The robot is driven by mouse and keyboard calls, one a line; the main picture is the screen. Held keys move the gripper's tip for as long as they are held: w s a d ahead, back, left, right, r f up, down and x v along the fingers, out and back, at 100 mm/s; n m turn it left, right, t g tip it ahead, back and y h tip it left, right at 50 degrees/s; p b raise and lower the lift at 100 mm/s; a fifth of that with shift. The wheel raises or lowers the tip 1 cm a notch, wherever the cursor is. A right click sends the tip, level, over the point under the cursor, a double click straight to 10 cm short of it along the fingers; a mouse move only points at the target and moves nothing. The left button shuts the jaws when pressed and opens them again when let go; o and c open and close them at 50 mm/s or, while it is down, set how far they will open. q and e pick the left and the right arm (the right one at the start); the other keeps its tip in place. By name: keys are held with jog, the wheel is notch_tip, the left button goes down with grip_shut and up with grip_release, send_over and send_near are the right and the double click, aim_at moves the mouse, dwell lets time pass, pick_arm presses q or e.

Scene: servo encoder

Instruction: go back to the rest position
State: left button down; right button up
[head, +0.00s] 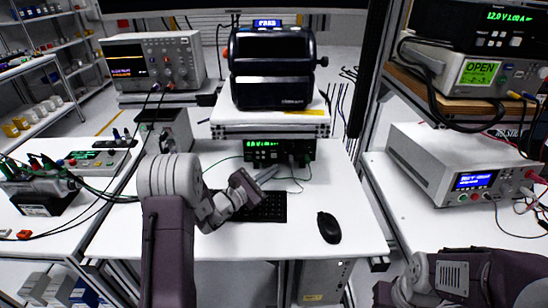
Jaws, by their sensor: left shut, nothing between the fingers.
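My left gripper (266,175) is over the white desk, above the black keyboard (262,208), and hides part of it. Its fingers are shut with nothing between them. My left arm comes up from the bottom of the head view. Part of my right arm (455,278) shows at the lower right. Its gripper fingers cannot be made out.
A black mouse (329,227) lies right of the keyboard. A black device (272,68) stands on a white riser, with a green-display unit (279,150) under it. Instruments and cables crowd the left bench and right shelves (455,165).

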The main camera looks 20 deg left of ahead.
pick_arm(q)
jog(key=s+d+r+m+g+h+p, duration=0.2)
jog(key=s+d+r+m+h+p, duration=0.1)
jog(key=d+r, duration=0.3)
jog(key=s+d+r+m+g+h+p, duration=0.2)
jog(key=s+d+r+m+g+p, duration=0.15)
jog(key=d+r, duration=0.35)
jog(key=s+d+f+m+g+p, duration=0.1)
jog(key=s+d+f+m+g, duration=0.2)
jog(key=s, duration=0.4)
jog(key=s+d+m+g+p, duration=0.1)
jog(key=s+d+m+g, duration=0.25)
jog(key=s, duration=0.25)
jog(key=s+a+f+m+g+y+p, duration=0.2)
jog(key=s+a+f+m+g+y, duration=0.4)
jog(key=s, duration=0.5)
jog(key=a+f+m+t+y, duration=0.1)
jog(key=a+f+m+y, duration=0.1)
jog(key=a, duration=0.5)
jog(key=w+a+f+m+t+y, duration=0.1)
jog(key=a+f+m+t+y, duration=0.1)
jog(key=a+f+m+y, duration=0.1)
jog(key=shift+w+a+f+y, duration=0.2)
jog(key=shift+a+f+y, duration=0.35)
jog(key=shift+a+y, duration=1.05)
